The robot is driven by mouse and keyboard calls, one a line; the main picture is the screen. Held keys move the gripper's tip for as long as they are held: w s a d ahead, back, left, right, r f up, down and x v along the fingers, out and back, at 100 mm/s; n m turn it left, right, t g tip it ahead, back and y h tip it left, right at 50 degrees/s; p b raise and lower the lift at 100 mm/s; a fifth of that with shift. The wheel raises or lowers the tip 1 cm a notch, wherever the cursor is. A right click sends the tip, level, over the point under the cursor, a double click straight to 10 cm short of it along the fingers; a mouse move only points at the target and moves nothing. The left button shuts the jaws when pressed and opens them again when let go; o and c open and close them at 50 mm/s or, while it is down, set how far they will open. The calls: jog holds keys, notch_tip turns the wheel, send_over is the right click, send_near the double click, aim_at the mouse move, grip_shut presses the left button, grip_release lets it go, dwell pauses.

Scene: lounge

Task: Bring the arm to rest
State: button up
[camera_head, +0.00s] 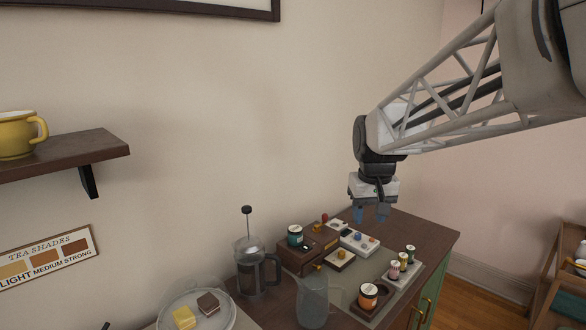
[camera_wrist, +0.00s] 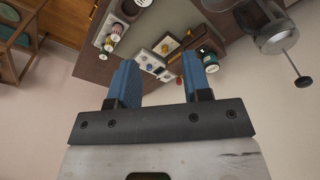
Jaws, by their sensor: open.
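My gripper (camera_head: 371,213) is raised above the back of the sideboard (camera_head: 427,229), at the end of my outstretched arm. Its two blue fingers are apart with nothing between them, which also shows in the wrist view (camera_wrist: 158,84). Below it on the sideboard are a light box with knobs (camera_head: 359,241) and a wooden box (camera_head: 301,254) bearing a dark teal jar (camera_head: 295,236). The gripper appears clear of these things.
A French press (camera_head: 258,270), a clear pitcher (camera_head: 312,300) and a plate (camera_head: 217,322) with cakes stand at the front left. Several thread spools (camera_head: 403,259) and an orange-labelled jar (camera_head: 368,296) are at right. A wall shelf (camera_head: 80,150) holds a yellow mug (camera_head: 18,136).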

jog(key=s+f, duration=0.3)
jog(key=s, duration=1.1)
jog(key=s+d+f+m+t, duration=0.1)
jog(key=s+f, duration=0.3)
jog(key=s, duration=0.9)
jog(key=shift+s+d+f, duration=0.2)
jog(key=shift+s+d, duration=0.1)
jog(key=shift+s, duration=0.1)
jog(key=shift+o, duration=0.5)
